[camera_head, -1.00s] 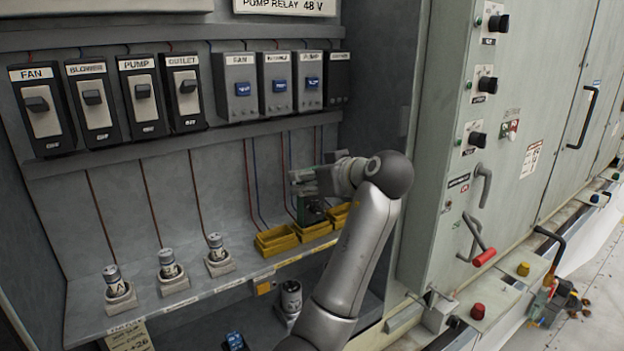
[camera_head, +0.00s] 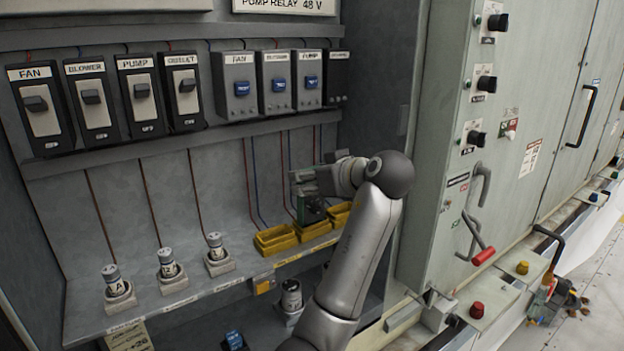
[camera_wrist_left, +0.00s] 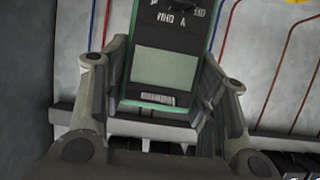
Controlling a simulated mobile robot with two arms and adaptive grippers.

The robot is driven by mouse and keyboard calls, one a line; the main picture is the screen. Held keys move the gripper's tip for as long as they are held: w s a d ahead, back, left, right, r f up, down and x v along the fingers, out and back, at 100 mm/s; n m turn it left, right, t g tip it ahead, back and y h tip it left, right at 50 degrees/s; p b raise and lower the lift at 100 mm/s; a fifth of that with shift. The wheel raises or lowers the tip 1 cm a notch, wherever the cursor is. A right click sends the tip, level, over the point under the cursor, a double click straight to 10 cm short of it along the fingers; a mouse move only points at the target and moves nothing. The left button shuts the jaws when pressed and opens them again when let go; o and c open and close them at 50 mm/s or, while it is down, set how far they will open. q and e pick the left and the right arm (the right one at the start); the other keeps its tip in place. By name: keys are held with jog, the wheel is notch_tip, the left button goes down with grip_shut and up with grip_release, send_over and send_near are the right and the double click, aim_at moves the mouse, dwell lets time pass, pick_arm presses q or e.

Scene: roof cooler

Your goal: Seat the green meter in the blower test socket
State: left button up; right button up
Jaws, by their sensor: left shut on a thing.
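The green meter (camera_wrist_left: 165,60) is between the fingers of my left gripper (camera_wrist_left: 160,75) in the left wrist view, its pale screen facing the camera. In the head view my left gripper (camera_head: 308,182) is shut on the meter (camera_head: 313,210), mostly hidden by the gripper and arm. The meter's lower end is at or just above the middle yellow socket (camera_head: 316,231); I cannot tell whether it is inside. Yellow sockets also stand at left (camera_head: 275,240) and right (camera_head: 341,212). My right gripper is not in view.
Several labelled switches (camera_head: 90,97) and grey relays (camera_head: 277,82) line the back wall above the shelf (camera_head: 225,285). White-topped cylinders (camera_head: 167,263) stand in bases at left. A grey cabinet with handles and a red-gripped lever (camera_head: 483,256) stands right of my arm.

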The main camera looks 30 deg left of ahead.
pick_arm(q)
jog(key=shift+f, duration=0.15)
jog(key=o, duration=1.3)
jog(key=shift+c, duration=0.2)
jog(key=shift+o, duration=0.2)
jog(key=shift+f, duration=0.1)
jog(key=v, duration=1.2)
jog(key=shift+s+d, duration=0.1)
